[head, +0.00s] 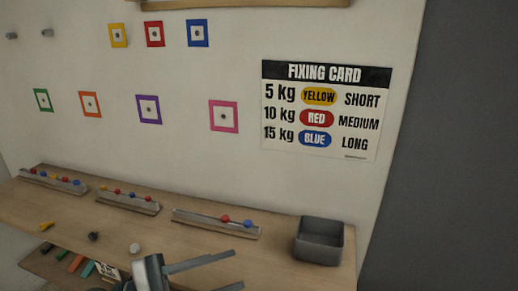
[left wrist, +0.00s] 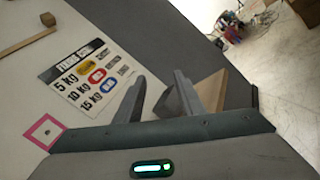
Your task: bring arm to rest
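My left gripper (head: 238,270) is at the bottom of the head view, over the front of the wooden bench (head: 275,268). Its two fingers are apart with nothing between them. In the left wrist view the gripper (left wrist: 158,85) also shows open and empty, with the fixing card (left wrist: 85,75) on the wall beyond it. My right gripper is in neither view.
A grey bin (head: 318,240) sits at the right end. Coloured square frames, such as the pink one (head: 223,116), are on the wall.

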